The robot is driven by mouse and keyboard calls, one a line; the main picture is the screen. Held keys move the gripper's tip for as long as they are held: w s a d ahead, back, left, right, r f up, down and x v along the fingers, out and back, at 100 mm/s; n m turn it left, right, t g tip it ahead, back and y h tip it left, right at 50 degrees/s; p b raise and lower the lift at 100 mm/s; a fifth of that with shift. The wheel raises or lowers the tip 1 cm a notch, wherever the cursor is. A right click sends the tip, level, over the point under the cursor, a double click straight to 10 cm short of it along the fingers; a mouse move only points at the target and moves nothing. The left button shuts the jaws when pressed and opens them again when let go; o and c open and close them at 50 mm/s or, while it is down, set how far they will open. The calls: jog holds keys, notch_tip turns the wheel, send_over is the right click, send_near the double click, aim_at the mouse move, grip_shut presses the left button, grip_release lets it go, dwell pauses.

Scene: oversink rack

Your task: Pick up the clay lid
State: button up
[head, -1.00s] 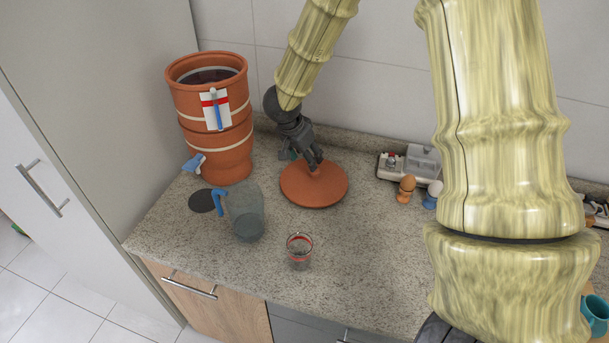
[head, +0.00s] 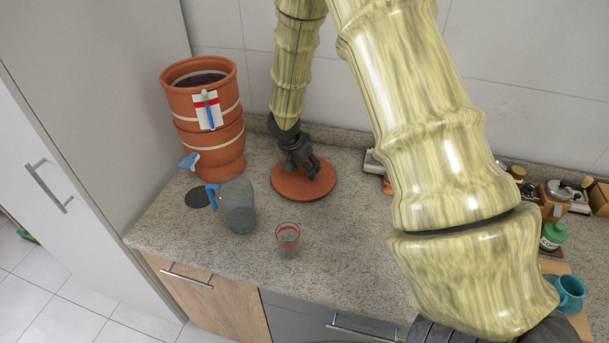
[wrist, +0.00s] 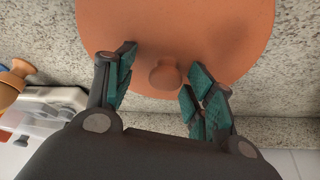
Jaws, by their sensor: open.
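The clay lid (head: 290,188) is a flat orange-brown disc lying on the speckled counter. Its round knob (wrist: 164,74) shows in the wrist view, near the middle of the lid. My gripper (head: 306,170) is over the lid in the head view and hides the knob there. In the wrist view my gripper (wrist: 158,82) is open, with green-padded fingers on either side of the knob. I see gaps between the fingers and the knob, and nothing is held.
The open clay water filter (head: 208,125) stands at the back left. A clear pitcher (head: 238,208) with a blue handle and a red-rimmed glass (head: 288,238) stand in front of the lid. Small items and a teal mug (head: 569,292) are at the right. The wall is close behind.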

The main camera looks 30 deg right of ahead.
jog(key=shift+w+f, duration=0.4)
jog(key=shift+s+r, duration=0.2)
jog(key=c, duration=0.3)
grip_shut()
jog(key=shift+r, duration=0.1)
